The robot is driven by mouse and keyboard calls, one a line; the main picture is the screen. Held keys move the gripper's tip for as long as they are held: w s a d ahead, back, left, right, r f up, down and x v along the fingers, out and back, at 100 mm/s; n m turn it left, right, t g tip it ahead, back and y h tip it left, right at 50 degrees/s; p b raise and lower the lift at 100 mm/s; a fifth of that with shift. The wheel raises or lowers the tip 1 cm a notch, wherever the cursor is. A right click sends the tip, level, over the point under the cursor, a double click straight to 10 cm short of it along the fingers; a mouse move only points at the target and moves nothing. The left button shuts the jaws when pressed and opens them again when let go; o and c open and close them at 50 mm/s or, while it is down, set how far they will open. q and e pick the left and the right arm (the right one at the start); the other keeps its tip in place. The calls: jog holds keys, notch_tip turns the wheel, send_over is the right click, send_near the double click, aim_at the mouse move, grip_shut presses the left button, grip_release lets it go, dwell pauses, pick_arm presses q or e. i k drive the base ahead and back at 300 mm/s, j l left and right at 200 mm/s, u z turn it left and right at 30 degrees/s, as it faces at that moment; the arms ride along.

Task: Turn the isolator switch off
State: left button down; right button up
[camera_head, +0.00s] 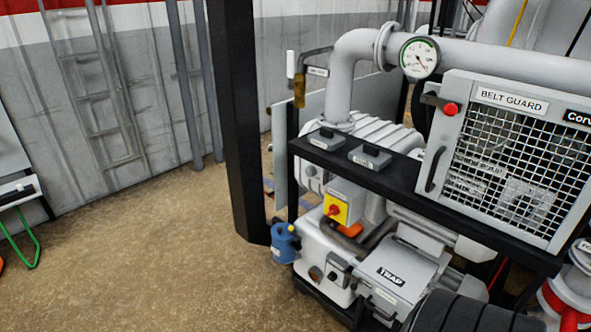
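The isolator switch (335,209) is a small yellow plate with a red rotary handle. It sits on the front of a grey box, below the black shelf rail and left of the unit labelled TRAP. The red handle looks slanted, but it is too small to tell its exact position.
A blue canister (284,243) stands left of the switch, and the TRAP unit (393,277) is at its lower right. The black rail (405,190) runs above. A dark post (236,120) stands behind to the left. The floor (150,250) at left is clear.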

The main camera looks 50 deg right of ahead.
aim_at(334, 209)
jog(key=i+j+z, duration=0.1)
jog(key=i+z, duration=0.35)
jog(key=i+j+z, duration=0.25)
jog(key=i+z, duration=0.25)
jog(key=i+j+z, duration=0.45)
jog(key=k+l, duration=0.05)
jog(key=k, duration=0.05)
